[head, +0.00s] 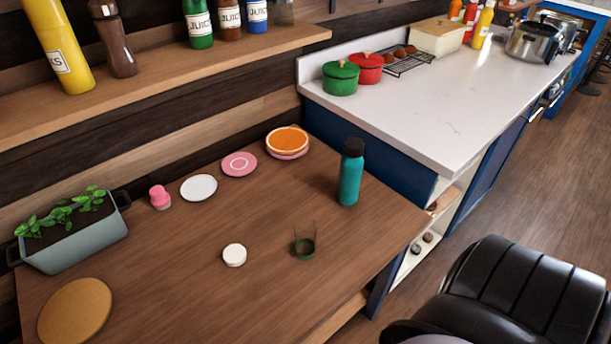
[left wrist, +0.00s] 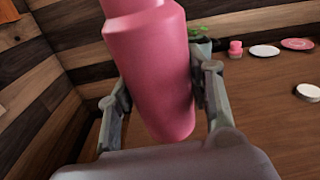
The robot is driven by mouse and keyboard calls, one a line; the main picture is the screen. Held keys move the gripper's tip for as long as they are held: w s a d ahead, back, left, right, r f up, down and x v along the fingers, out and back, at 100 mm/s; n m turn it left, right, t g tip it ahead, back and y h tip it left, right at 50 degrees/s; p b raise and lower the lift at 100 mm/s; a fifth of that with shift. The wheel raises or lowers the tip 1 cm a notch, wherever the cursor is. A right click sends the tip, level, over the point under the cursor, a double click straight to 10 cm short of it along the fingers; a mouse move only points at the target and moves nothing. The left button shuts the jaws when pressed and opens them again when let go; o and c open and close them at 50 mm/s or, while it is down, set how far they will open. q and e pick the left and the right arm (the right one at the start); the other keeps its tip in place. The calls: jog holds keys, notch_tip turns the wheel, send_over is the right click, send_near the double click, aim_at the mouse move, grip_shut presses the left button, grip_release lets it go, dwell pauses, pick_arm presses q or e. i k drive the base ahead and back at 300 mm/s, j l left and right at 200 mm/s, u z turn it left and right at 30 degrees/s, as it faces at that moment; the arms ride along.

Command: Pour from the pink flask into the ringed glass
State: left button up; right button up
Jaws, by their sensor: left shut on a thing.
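The pink flask (left wrist: 158,75) fills the middle of the left wrist view, between the two fingers of my left gripper (left wrist: 162,88), which is shut on it. Its upper end runs out of the top of that view, so its mouth is hidden. The flask and my left gripper are not in the head view. A clear glass (head: 305,240) with a green band low on it stands upright on the brown table in the head view. My right gripper is in neither view.
A teal bottle (head: 350,172) stands behind and right of the glass, and a white round lid-like piece (head: 234,255) lies to its left. A small pink piece (head: 160,197), plates (head: 199,188) and a planter (head: 75,242) line the wall side. The front middle table is clear.

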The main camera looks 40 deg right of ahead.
aim_at(304, 229)
jog(key=k+l+z, duration=0.1)
jog(key=k+l, duration=0.45)
jog(key=l, duration=0.15)
jog(key=k+l+z, duration=0.15)
jog(key=k+l, duration=0.4)
jog(key=l, duration=0.25)
jog(key=k+l+z, duration=0.15)
jog(key=l, duration=0.25)
jog(key=k+l+z, duration=0.1)
jog(key=k+l, duration=0.25)
jog(key=l, duration=0.1)
